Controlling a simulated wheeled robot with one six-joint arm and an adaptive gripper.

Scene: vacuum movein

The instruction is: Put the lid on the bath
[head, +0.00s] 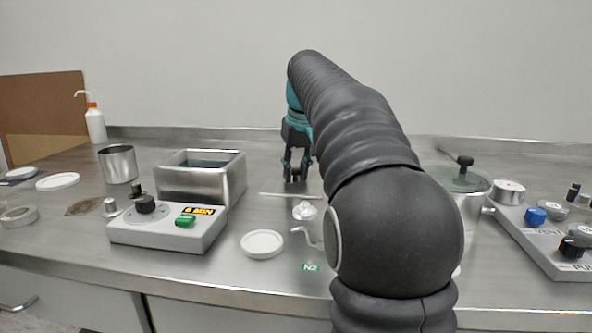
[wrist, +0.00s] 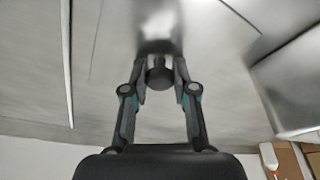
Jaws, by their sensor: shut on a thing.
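The bath (head: 237,178) is an open rectangular metal tank with dark liquid inside, at left of centre in the head view. Its wall shows at the right of the wrist view (wrist: 295,85). The lid (head: 272,189) is a thin flat metal plate just right of the bath. I cannot tell if it rests on the counter or is slightly above it. My gripper (head: 296,176) points down over the lid, its fingers shut on the lid's dark round knob (wrist: 159,76). The right part of the lid is near my arm in the head view.
A control box (head: 165,236) with a knob and green switch stands before the bath. A metal beaker (head: 118,165) is left of it. A white dish (head: 262,244) and small clear item (head: 305,210) lie in front. A glass-lidded pot (head: 470,205) stands right.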

